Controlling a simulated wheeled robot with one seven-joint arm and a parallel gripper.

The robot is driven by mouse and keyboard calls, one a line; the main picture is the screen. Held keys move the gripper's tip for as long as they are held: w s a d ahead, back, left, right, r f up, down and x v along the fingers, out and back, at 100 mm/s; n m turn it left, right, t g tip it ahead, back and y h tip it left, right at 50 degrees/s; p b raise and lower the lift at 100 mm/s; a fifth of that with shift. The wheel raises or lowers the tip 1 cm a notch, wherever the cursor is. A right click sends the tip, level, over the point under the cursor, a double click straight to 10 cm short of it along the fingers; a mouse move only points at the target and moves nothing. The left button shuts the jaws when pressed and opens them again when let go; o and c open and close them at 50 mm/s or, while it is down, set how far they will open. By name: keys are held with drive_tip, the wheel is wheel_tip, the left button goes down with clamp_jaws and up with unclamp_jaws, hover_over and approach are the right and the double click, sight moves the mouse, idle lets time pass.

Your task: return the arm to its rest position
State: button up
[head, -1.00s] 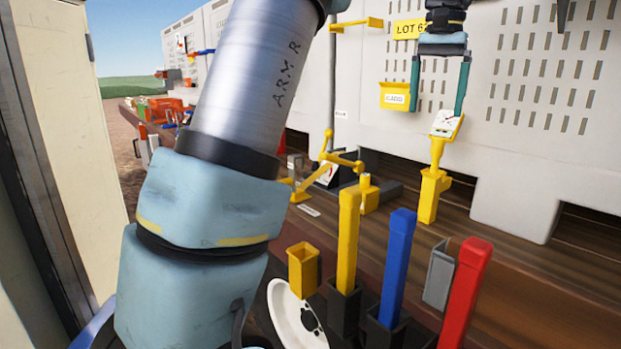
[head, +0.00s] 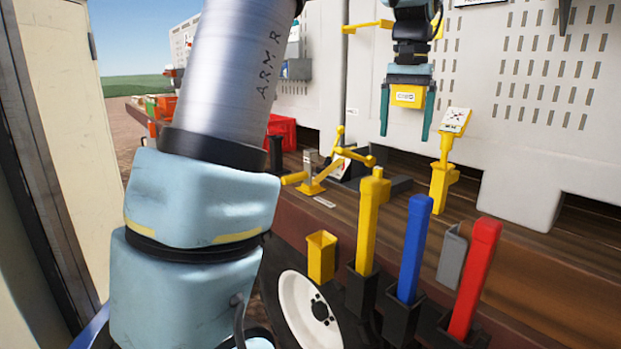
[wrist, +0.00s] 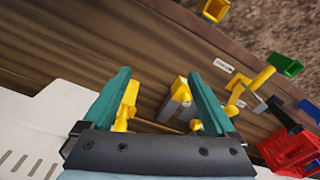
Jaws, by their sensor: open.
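My gripper (head: 406,122) hangs with its teal fingers pointing down, at the upper right of the head view. Its fingers are apart and nothing is between them. In the wrist view my gripper (wrist: 160,95) is open over the brown wooden deck. My arm (head: 205,200) fills the left middle of the head view. A yellow post with a tilted label plate (head: 455,121) stands just right of the gripper, apart from it.
Yellow (head: 369,225), blue (head: 414,245) and red (head: 475,280) levers stand in front. A yellow crank (head: 345,150) stands on the deck (head: 400,210). A pale slotted wall (head: 545,90) is behind. A red crate (wrist: 290,150) shows in the wrist view.

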drive_tip(key=s+a+f+n, duration=0.2)
drive_tip(key=a+f+n, duration=0.1)
drive_tip(key=a+f, duration=1.1)
drive_tip(key=s+a+f+n+t, duration=0.1)
drive_tip(key=s+a+f, duration=0.7)
drive_tip(key=s+a, duration=0.2)
drive_tip(key=shift+s+a+f+n, duration=0.25)
drive_tip(key=shift+a+n, duration=0.15)
drive_tip(key=shift+a, duration=0.55)
